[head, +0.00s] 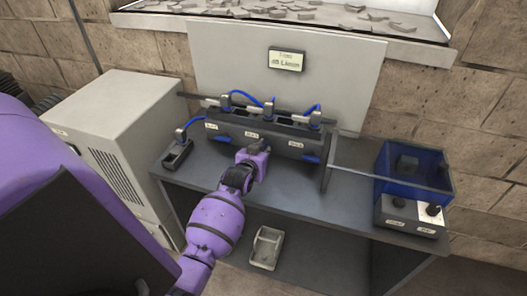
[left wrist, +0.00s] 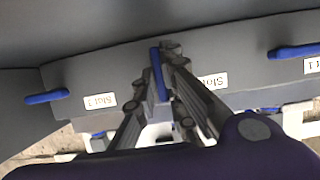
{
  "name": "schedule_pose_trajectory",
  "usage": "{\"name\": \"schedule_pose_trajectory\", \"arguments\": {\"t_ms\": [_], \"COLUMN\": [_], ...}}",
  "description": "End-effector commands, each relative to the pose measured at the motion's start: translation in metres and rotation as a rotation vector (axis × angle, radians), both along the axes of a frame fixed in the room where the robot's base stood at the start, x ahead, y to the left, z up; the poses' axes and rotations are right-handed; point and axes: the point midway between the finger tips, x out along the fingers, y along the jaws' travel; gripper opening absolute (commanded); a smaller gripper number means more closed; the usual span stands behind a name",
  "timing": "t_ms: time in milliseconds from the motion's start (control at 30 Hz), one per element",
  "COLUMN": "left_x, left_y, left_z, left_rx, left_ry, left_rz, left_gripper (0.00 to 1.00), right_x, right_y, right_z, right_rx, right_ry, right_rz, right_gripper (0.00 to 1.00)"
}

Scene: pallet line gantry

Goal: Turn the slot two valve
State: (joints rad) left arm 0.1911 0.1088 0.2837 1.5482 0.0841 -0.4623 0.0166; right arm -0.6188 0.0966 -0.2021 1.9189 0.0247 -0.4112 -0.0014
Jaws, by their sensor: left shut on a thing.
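The dark manifold block (head: 280,140) stands on the bench with slot labels along its front. In the left wrist view, the slot two valve handle (left wrist: 158,73) is a blue bar, upright in the picture, beside a partly hidden slot label (left wrist: 212,82). My left gripper (head: 258,146) is at the middle of the block's front, hiding this handle in the head view. In the left wrist view, its fingers (left wrist: 165,68) are shut on the handle from both sides. My right gripper is not in view.
The slot one handle (left wrist: 295,51) and slot three handle (left wrist: 46,97) lie nearly level along the block. Blue hoses (head: 248,97) run above it. A dark blue clear-sided bin (head: 440,180) and a switch box (head: 409,217) stand at the right. A grey tray (head: 266,247) sits below.

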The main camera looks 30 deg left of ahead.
Motion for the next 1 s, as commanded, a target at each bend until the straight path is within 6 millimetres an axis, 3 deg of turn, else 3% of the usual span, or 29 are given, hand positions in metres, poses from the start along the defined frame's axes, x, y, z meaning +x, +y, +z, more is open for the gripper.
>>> {"name": "schedule_pose_trajectory", "arguments": {"t_ms": [67,100,233,667,1000], "left_x": [0.001,0.001,0.001,-0.009,-0.071], "left_y": [0.0,-0.001,0.0,-0.002,-0.016], "left_z": [0.002,0.002,0.001,0.003,0.03], "left_rx": [-0.004,-0.004,-0.002,-0.001,0.0], "left_ry": [-0.004,-0.004,-0.004,0.0,-0.001], "left_rz": [0.001,0.001,0.0,0.0,0.001], "left_gripper": [0.0,0.13,0.29,0.29,0.29], "right_x": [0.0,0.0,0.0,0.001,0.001], "right_y": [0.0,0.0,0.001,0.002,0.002], "right_z": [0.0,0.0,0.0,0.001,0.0], "right_rx": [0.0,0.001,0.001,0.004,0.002], "right_ry": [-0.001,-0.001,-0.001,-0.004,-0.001], "right_rz": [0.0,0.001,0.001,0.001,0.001], "right_gripper": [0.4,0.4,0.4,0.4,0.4]}}
